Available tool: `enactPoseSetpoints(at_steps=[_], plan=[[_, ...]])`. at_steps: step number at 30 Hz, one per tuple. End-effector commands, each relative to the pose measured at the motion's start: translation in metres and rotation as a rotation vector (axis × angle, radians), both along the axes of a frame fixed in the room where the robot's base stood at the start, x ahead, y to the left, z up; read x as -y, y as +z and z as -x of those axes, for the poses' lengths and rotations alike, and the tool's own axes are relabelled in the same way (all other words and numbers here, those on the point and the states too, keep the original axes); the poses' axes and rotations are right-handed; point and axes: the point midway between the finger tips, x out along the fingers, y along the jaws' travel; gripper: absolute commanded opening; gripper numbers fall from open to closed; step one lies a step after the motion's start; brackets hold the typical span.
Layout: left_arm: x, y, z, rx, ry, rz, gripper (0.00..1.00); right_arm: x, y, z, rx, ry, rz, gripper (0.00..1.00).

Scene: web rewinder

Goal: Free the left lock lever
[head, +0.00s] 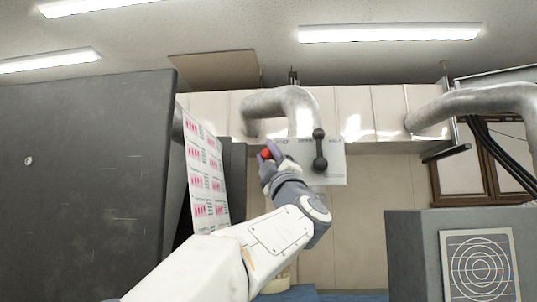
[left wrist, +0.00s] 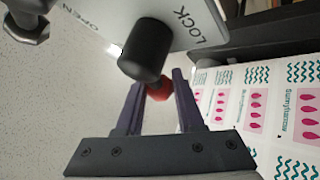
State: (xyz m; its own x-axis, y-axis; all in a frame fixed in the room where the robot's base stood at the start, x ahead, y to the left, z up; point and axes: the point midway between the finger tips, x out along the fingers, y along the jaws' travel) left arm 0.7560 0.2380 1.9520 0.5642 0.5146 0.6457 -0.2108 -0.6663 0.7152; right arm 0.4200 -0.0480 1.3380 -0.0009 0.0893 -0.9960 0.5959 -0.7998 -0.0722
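A pale plate (head: 334,172) hangs on the machine ahead. A dark lever with two rounded ends (head: 320,149) is mounted on it. A red knob (head: 266,153) shows at the plate's left edge, right at my left gripper (head: 268,160). In the left wrist view, my left gripper (left wrist: 156,92) is open, and the red knob (left wrist: 159,91) lies between its fingertips, with gaps beside it. A black cylinder (left wrist: 146,50) stands in front of the knob, near the word LOCK on the plate (left wrist: 182,14); OPEN is printed farther left. How cylinder and knob join is hidden. My right gripper is not in view.
A large dark panel (head: 85,160) fills the left. A printed web (head: 205,175) runs down close to the left of my gripper. A thick grey pipe (head: 285,98) curves above the plate. A grey cabinet (head: 415,250) stands at lower right.

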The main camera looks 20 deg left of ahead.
Motion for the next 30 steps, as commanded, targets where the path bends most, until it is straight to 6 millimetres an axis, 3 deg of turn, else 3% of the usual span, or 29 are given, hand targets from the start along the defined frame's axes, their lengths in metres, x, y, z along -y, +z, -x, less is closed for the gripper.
enactPoseSetpoints(at_steps=[5,15,29,30], plan=[[0.000,-0.001,0.001,-0.010,0.000,-0.049,0.00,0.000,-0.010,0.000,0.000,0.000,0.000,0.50],[0.011,0.013,-0.002,-0.111,0.004,-0.402,0.00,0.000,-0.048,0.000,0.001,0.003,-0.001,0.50],[0.015,0.019,-0.004,-0.138,0.000,-0.478,0.00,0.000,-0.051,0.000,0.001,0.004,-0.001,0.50],[0.015,0.019,-0.004,-0.138,-0.001,-0.478,0.41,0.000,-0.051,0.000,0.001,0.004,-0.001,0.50]])
